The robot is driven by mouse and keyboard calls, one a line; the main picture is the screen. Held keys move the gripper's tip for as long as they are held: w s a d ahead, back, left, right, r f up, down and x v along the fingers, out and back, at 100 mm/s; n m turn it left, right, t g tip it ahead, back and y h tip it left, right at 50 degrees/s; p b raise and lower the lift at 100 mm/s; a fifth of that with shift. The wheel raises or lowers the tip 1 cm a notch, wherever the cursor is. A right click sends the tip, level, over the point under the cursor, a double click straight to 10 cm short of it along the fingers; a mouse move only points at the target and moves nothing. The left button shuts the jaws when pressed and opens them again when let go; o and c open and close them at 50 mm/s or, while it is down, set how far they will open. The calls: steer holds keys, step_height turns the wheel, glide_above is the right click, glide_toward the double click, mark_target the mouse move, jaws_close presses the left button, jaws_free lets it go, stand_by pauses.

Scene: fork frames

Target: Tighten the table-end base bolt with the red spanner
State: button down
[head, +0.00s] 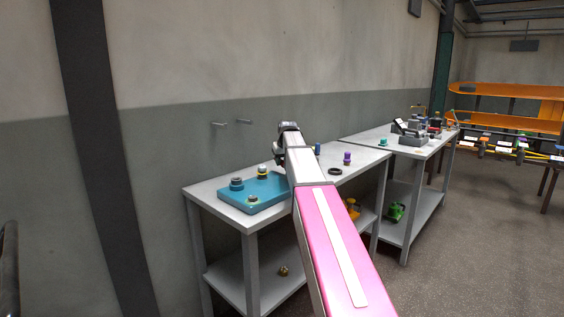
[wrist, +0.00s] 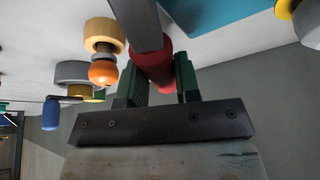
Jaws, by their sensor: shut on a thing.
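In the wrist view my gripper (wrist: 155,82) has its green fingers closed on the red handle of the spanner (wrist: 152,62). The spanner's dark grey shaft runs up out of the top of the picture, so its working end is hidden. The teal base (head: 262,198) lies on the near grey table in the head view, with bolt-like fittings: a grey one (head: 237,184), a yellow and black one (head: 262,170) and a small one (head: 252,198). Which is the table-end bolt I cannot tell. The teal base also shows in the wrist view (wrist: 222,14). In the head view my arm hides the gripper's fingers and the spanner.
The near table (head: 228,211) also holds a black ring (head: 335,171), a purple-topped item (head: 347,158) and a blue item (head: 318,149). A second table (head: 408,148) with more items stands behind, to the right.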

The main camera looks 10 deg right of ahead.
steer(key=shift+f, duration=1)
stand_by(0.3)
steer(key=c, duration=1.7)
jaws_free()
jaws_close()
steer(key=shift+d+m+h, duration=0.7)
steer(key=shift+d+m, duration=0.85)
steer(key=shift+m, duration=0.05)
steer(key=shift+a+n, duration=0.5)
steer(key=shift+a, duration=0.05)
steer(key=shift+o, duration=1.4)
jaws_free()
jaws_close()
